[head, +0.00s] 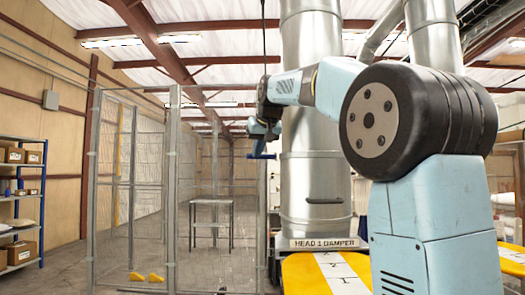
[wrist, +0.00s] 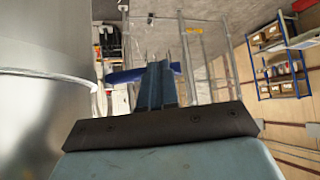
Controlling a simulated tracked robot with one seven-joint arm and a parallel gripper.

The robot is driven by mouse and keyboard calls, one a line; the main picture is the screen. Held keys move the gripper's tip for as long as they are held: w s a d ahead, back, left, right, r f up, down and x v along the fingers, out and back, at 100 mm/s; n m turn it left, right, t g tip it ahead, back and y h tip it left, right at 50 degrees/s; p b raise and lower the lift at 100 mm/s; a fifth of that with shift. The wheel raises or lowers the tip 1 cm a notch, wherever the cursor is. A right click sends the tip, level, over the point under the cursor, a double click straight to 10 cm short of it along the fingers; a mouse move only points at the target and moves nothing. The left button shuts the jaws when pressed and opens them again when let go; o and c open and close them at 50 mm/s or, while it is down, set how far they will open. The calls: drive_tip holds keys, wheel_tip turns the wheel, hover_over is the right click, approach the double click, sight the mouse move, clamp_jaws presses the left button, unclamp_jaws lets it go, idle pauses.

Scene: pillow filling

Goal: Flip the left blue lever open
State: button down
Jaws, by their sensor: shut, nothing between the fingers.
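The blue lever (head: 262,156) sticks out from the left side of the large silver duct (head: 316,180), roughly level. In the wrist view the blue lever (wrist: 126,75) lies across the picture beyond my fingers, which hide its middle. My gripper (head: 264,136) is just above the lever in the head view, at the duct's left side. In the wrist view my gripper (wrist: 157,72) is shut and empty, its fingertips overlapping the lever. I cannot tell whether they touch it.
A plate reading "HEAD 1 DAMPER" (head: 315,243) sits low on the duct, below a dark handle (head: 324,200). A wire-mesh fence (head: 130,180) and a small table (head: 212,215) stand behind. A yellow-and-white surface (head: 310,275) is in front. Shelves (head: 20,200) stand far left.

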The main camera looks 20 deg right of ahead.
drive_tip(key=shift+w+a, duration=0.15)
drive_tip(key=shift+w, duration=0.35)
drive_tip(key=shift+w+a, duration=0.15)
drive_tip(key=shift+w, duration=0.35)
drive_tip(key=shift+f, duration=0.1)
drive_tip(key=s+a+f+v, duration=0.1)
drive_tip(key=v, duration=1.2)
drive_tip(key=shift+s+a, duration=0.3)
drive_tip(key=shift+s, duration=0.15)
